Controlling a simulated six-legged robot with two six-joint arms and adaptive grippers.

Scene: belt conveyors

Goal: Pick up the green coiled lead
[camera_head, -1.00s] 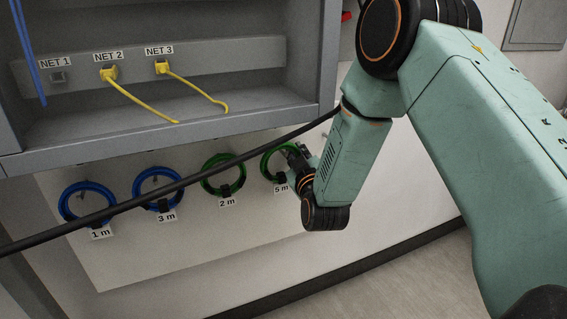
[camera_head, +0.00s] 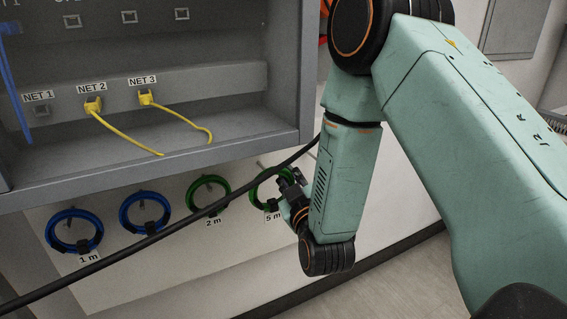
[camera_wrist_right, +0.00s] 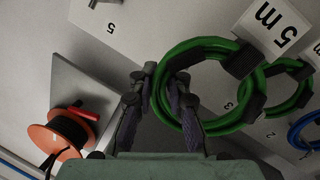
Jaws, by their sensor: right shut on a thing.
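The green coiled lead (camera_head: 253,187) over the "5 m" label hangs at the right end of the row on the wall panel. My right gripper (camera_head: 287,184) is at this coil's right side in the head view. In the right wrist view the same coil (camera_wrist_right: 228,126) is large, and my right gripper (camera_wrist_right: 164,88) is shut on its left edge, one finger on each side of the strand. Whether the coil still rests on its peg cannot be told. A second green coil (camera_head: 195,198) hangs over the "2 m" label. My left gripper is not in view.
Blue coils hang further left, one (camera_head: 49,232) over the "1 m" label. A thick black cable (camera_head: 170,231) crosses in front of the panel. The grey cabinet (camera_head: 230,145) juts out above. An orange cable reel (camera_wrist_right: 42,139) shows in the wrist view.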

